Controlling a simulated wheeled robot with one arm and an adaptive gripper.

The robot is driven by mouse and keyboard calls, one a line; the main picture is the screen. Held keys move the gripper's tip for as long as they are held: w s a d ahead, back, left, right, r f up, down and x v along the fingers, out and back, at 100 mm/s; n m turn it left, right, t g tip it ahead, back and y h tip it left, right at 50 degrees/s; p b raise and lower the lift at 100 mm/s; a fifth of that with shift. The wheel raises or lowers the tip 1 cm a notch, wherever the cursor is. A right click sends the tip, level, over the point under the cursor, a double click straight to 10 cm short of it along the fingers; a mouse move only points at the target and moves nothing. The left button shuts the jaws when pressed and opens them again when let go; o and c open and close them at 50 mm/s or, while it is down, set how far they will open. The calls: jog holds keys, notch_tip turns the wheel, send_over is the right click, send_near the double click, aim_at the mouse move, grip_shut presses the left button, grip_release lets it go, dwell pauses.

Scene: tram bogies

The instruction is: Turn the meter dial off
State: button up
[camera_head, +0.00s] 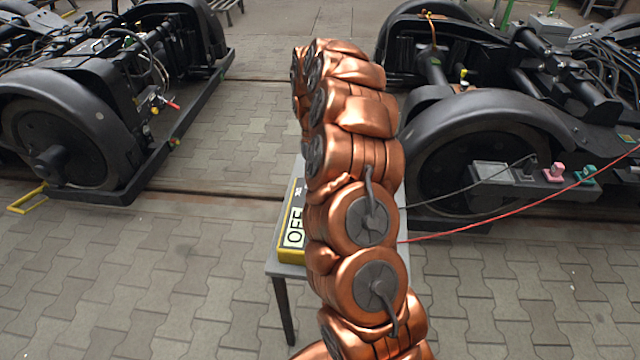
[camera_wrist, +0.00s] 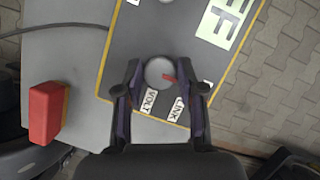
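The meter (camera_wrist: 125,55) is a dark grey box with a yellow edge, lying on a small grey table. It carries labels reading VOLT and LINK and part of a large OFF panel.
A red block (camera_wrist: 45,112) stands on the table (camera_wrist: 65,65), left of the meter. A dark cable crosses the tabletop. In the head view, red and black cables run right to a black bogie (camera_head: 480,115). Another bogie (camera_head: 75,120) stands left. Paved floor is clear in front.

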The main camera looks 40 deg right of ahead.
jog(key=shift+o, duration=1.4)
jog(key=v, duration=0.7)
jog(key=shift+r, duration=0.2)
jog(key=shift+w, duration=0.1)
